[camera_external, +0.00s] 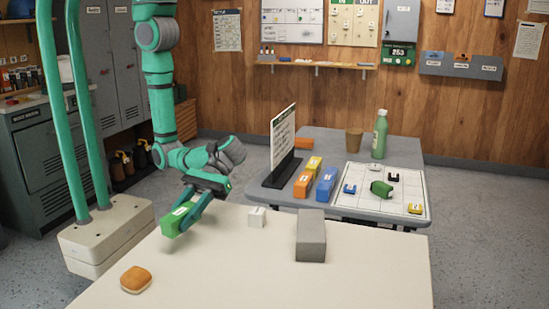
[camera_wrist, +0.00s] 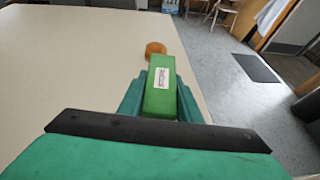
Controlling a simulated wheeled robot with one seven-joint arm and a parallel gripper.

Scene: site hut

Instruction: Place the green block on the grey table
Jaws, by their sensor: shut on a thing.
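The green block (camera_external: 172,223) is a long box with a white label, held in my gripper (camera_external: 184,215) at the left edge of the cream table. In the wrist view the green block (camera_wrist: 160,88) sits between the two fingers and points away from the camera. My gripper is shut on it. I cannot tell whether the block touches the cream table. The grey table (camera_external: 403,150) stands behind the cream table, to the right of my gripper.
The cream table (camera_external: 375,265) bears a grey block (camera_external: 311,236), a small white block (camera_external: 256,217) and an orange-brown bun-like thing (camera_external: 136,279).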

